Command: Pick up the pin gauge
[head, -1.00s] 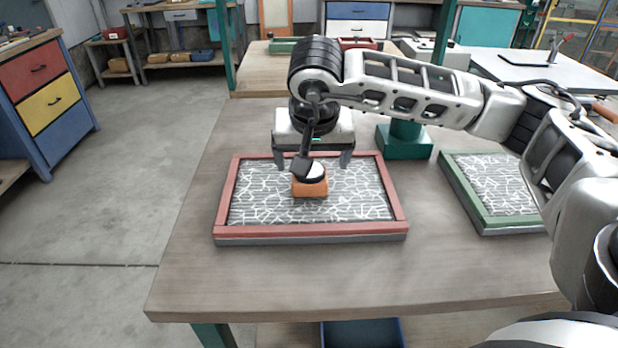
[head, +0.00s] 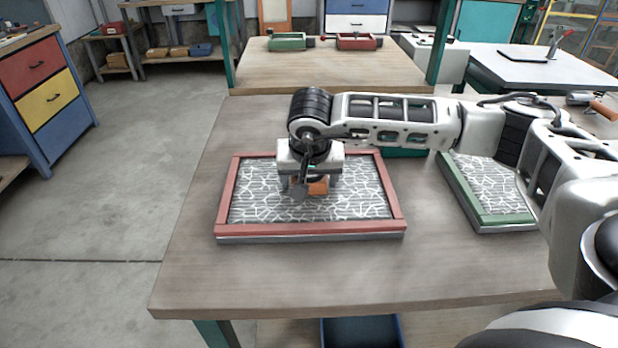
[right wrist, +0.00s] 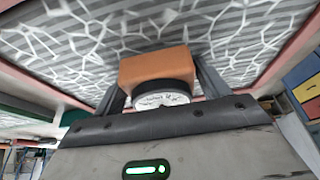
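The pin gauge (head: 317,188) is an orange block with a round white dial in a black rim. It stands on the patterned fibre sheet inside the red frame (head: 310,228). My right gripper (head: 311,187) is low over it from above and hides most of it in the head view. In the right wrist view the orange block and dial (right wrist: 160,84) sit between the two fingers of the gripper (right wrist: 160,90). The fingers straddle the block and look open; whether they touch its sides is not clear. My left gripper is not in view.
A green frame (head: 509,221) with a similar sheet lies to the right on the same table (head: 270,275). The table's front and left parts are bare. Behind stands another table with a green bin (head: 287,42) and a red bin (head: 357,41).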

